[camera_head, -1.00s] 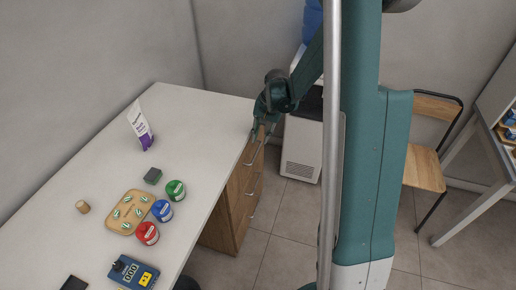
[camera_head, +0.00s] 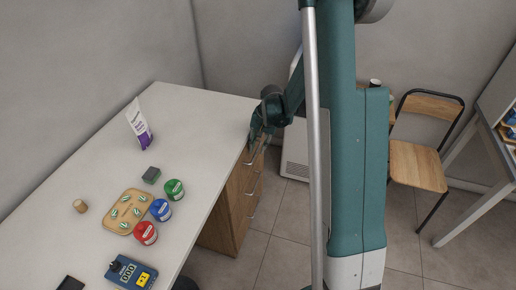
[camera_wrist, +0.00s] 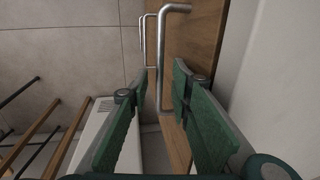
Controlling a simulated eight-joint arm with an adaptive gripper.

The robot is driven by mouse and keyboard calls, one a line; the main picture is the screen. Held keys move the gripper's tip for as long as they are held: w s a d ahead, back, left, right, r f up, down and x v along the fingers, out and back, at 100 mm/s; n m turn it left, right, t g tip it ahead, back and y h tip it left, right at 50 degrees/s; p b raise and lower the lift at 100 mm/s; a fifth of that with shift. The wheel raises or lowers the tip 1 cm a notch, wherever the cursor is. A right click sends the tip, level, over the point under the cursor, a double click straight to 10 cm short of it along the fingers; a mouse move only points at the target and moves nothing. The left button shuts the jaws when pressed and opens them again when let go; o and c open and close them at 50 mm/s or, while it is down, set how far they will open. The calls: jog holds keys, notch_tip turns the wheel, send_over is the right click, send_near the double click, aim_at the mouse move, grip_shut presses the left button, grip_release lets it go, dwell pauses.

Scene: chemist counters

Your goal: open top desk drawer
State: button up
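The wooden drawer unit (camera_head: 225,208) stands under the right side of the white desk, with metal bar handles one above the other. Its drawers look shut. My gripper (camera_head: 252,141) is at the desk's right edge, by the top drawer handle (camera_head: 256,155). In the wrist view my gripper (camera_wrist: 162,78) is open, with one green finger on each side of a metal handle (camera_wrist: 160,60). Gaps show between the handle and both fingers. The wooden drawer front (camera_wrist: 198,38) lies to the right of the handle. Whether the handle lies fully between the finger pads is unclear.
On the white desk (camera_head: 190,115) stand a white-purple tube (camera_head: 139,128), green (camera_head: 174,189), blue (camera_head: 161,209) and red (camera_head: 146,232) jars, a wooden tray (camera_head: 128,194) and a blue device (camera_head: 130,271). A chair (camera_head: 417,165) stands right, beyond my column.

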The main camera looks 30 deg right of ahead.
jog(key=shift+c, duration=0.5)
grip_shut()
jog(key=s+d+b, duration=0.2)
jog(key=s+d, duration=2.2)
jog(key=shift+s, duration=0.1)
jog(key=shift+o, duration=0.5)
grip_release()
